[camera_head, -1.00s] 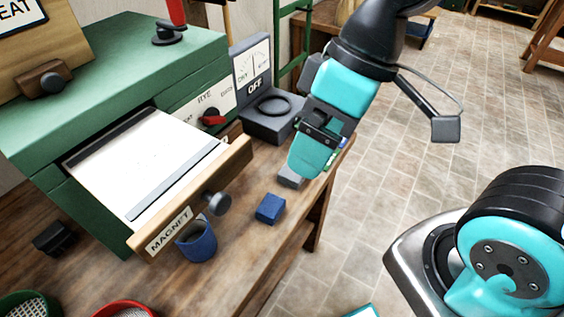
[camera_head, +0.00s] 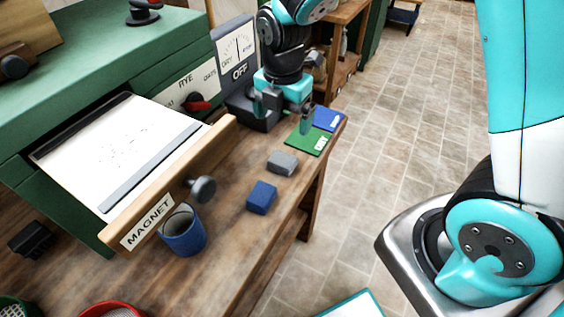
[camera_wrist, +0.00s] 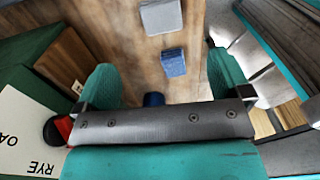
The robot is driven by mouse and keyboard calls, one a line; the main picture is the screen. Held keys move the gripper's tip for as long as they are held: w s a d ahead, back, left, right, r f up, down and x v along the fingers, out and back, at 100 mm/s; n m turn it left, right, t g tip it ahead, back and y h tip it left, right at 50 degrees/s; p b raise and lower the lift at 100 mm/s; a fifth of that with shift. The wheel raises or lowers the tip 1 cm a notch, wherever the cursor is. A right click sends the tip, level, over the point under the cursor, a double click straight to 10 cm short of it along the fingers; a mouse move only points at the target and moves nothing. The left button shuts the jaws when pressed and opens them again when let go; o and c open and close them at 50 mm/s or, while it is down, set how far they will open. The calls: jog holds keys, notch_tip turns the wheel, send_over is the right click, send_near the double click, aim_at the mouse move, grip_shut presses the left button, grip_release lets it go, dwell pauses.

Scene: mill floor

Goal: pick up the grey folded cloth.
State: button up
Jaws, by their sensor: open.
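The grey folded cloth (camera_head: 283,162) lies flat on the wooden bench, near its right edge. It also shows at the top of the wrist view (camera_wrist: 161,16). A blue folded cloth (camera_head: 261,197) lies just nearer, with a small gap between them; it shows between my fingers in the wrist view (camera_wrist: 173,62). My gripper (camera_head: 282,113) is open and empty. It hangs above the bench, beyond the grey cloth in the head view, near the gauge box, and does not touch either cloth.
Green and blue cards (camera_head: 308,139) lie at the bench's far right corner. A blue cup (camera_head: 184,232) stands beneath the knob of the MAGNET drawer (camera_head: 170,200), which juts out. The gauge box marked OFF (camera_head: 236,60) stands behind. A red-rimmed sieve (camera_head: 110,309) is at lower left.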

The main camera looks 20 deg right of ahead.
aim_at(282, 158)
jog(key=f, duration=1.3)
jog(key=shift+s+a, duration=0.1)
jog(key=shift+a, duration=0.1)
jog(key=c, duration=1.1)
jog(key=shift+r, duration=0.1)
notch_tip(282, 158, up, 20)
jog(key=shift+p, duration=0.5)
